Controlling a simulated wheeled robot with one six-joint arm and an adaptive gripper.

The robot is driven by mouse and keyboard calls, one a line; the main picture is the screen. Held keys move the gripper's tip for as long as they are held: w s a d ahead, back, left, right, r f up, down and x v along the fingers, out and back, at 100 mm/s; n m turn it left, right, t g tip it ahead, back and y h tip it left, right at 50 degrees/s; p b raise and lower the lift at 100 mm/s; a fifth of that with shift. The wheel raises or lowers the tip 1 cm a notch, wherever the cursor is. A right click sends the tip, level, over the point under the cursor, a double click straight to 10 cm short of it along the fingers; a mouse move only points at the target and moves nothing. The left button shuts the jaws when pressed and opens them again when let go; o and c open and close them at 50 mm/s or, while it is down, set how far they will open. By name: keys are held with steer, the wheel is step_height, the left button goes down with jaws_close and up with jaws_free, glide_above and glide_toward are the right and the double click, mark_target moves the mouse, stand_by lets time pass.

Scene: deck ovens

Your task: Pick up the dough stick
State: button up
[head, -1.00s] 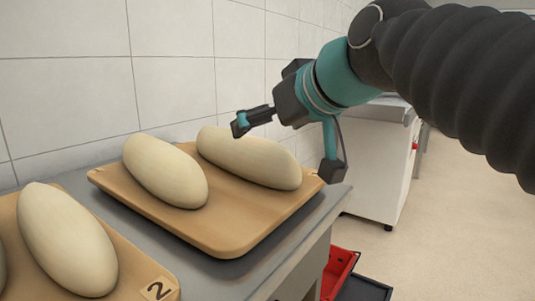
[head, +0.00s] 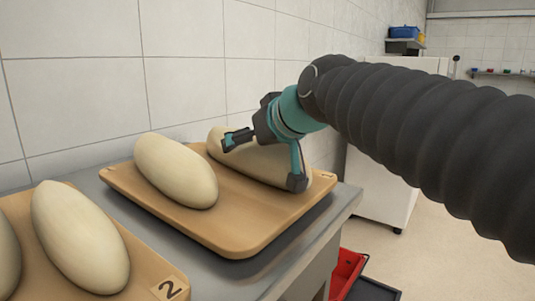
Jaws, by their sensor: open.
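In the head view, two pale dough sticks lie on a tan tray (head: 235,236). One dough stick (head: 178,172) lies on the left half of the tray. The other dough stick (head: 222,157) lies at the back right, partly hidden by my gripper. My gripper (head: 262,163) is open and empty, with its fingers apart over and in front of the back right dough stick. Whether a finger touches the dough cannot be told. More dough sticks, one of them in full view (head: 80,237), lie on a second tray (head: 150,272) at the left front, marked 2.
Both trays stand on a grey table (head: 288,255) against a white tiled wall (head: 200,90). A red crate (head: 346,268) sits low beyond the table's right edge. A white cabinet (head: 375,190) stands behind on the right.

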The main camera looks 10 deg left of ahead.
steer(key=c, duration=1.5)
steer(key=shift+r, duration=0.15)
